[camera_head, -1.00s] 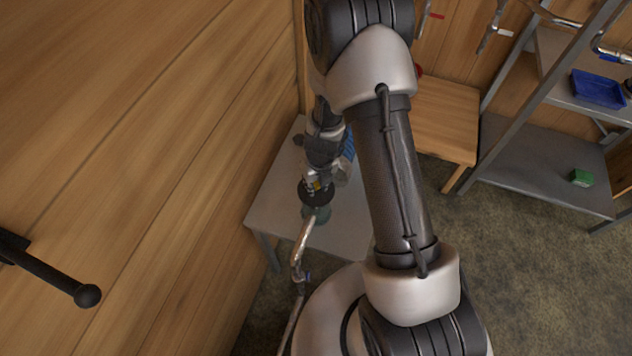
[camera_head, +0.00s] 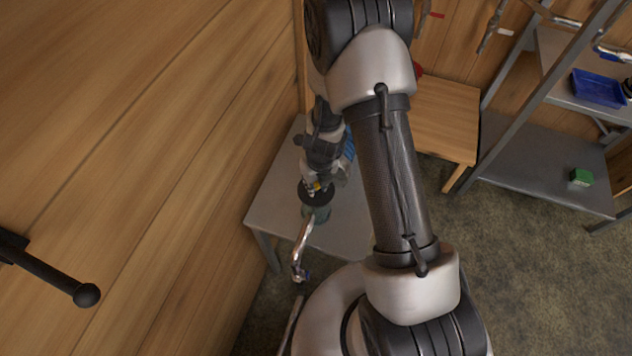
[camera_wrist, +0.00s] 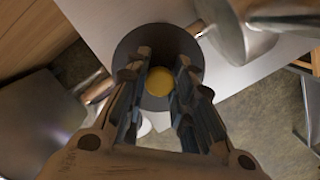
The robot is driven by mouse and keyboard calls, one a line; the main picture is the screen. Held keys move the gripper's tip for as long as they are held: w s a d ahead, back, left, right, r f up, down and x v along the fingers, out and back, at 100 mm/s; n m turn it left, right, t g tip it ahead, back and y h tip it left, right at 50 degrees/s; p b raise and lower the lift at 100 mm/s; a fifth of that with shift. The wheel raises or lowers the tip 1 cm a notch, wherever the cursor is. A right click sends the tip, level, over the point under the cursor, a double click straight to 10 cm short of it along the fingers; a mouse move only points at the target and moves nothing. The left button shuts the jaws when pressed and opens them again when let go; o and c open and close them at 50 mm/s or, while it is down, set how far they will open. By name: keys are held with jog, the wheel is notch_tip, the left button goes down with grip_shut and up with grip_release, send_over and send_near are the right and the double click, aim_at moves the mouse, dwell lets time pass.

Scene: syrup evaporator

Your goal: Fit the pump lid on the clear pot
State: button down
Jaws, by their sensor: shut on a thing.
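The pump lid (camera_head: 307,196) is a dark round disc near the front of the grey table. My gripper (camera_wrist: 161,75) is above it, shut on its top part; a yellow round piece (camera_wrist: 158,82) shows between the fingers. In the wrist view the dark disc (camera_wrist: 152,38) spreads around the fingertips. The clear pot (camera_head: 319,214), greenish and see-through, shows just below the lid in the head view. I cannot tell whether the lid is seated on it or just above. A bent chrome pipe (camera_head: 303,243) runs from there past the table's front edge.
The grey table (camera_head: 270,208) stands against a wooden wall (camera_head: 170,150) on the left. Shiny metal vessels (camera_wrist: 228,38) are close to the lid in the wrist view. A wooden stand (camera_head: 447,120) and a shelf with a blue tray (camera_head: 598,88) are at the right.

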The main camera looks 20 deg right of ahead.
jog(key=c, duration=1.3)
grip_release()
notch_tip(320, 180, up, 12)
jog(key=s, duration=0.1)
jog(key=shift+s+d, duration=0.15)
jog(key=shift+s, duration=0.25)
